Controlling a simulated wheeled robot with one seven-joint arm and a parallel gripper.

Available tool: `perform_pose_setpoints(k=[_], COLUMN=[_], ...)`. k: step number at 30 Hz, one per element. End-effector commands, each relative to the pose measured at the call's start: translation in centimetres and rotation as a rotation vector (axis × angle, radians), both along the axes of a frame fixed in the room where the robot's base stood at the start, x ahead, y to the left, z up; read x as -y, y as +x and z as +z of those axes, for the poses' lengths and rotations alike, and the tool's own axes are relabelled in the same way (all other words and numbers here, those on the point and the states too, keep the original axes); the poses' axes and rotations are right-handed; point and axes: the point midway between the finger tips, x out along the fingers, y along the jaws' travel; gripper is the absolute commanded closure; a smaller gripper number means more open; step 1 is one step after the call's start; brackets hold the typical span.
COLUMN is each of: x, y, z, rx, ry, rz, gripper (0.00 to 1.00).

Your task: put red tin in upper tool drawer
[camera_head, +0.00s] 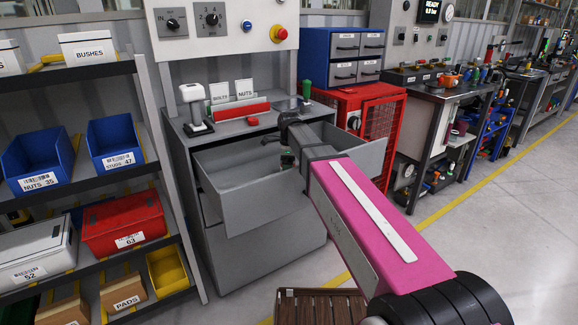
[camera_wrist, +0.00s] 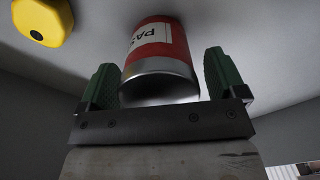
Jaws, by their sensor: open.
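The red tin (camera_wrist: 160,52) has a silver metal rim and a white label. In the wrist view it sits between the two green fingers of my open gripper (camera_wrist: 160,85), with a small gap visible at the right finger. It appears to rest on the pale drawer floor, but contact is unclear. The upper tool drawer (camera_head: 255,205) of the grey cabinet is pulled out. In the head view my gripper (camera_head: 287,160) reaches down into it, and the tin is hidden there by the drawer front and my arm.
A yellow object (camera_wrist: 42,20) lies beside the tin in the wrist view. The cabinet top holds a red rack (camera_head: 240,109), a white-headed device (camera_head: 195,105) and a green-handled tool (camera_head: 306,90). A red mesh cabinet (camera_head: 378,130) stands right, and a bin shelf (camera_head: 90,180) stands left.

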Motion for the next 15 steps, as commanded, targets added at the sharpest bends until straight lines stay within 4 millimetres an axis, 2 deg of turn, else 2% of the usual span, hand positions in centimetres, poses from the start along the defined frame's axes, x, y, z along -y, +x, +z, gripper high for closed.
perform_pose_setpoints(k=[5,15], x=[0.0,0.0], y=[0.0,0.1], z=[2.3,8.2], rx=[0.002,0.002], ry=[0.001,0.001], rz=[0.000,0.000], gripper=[0.10,0.10])
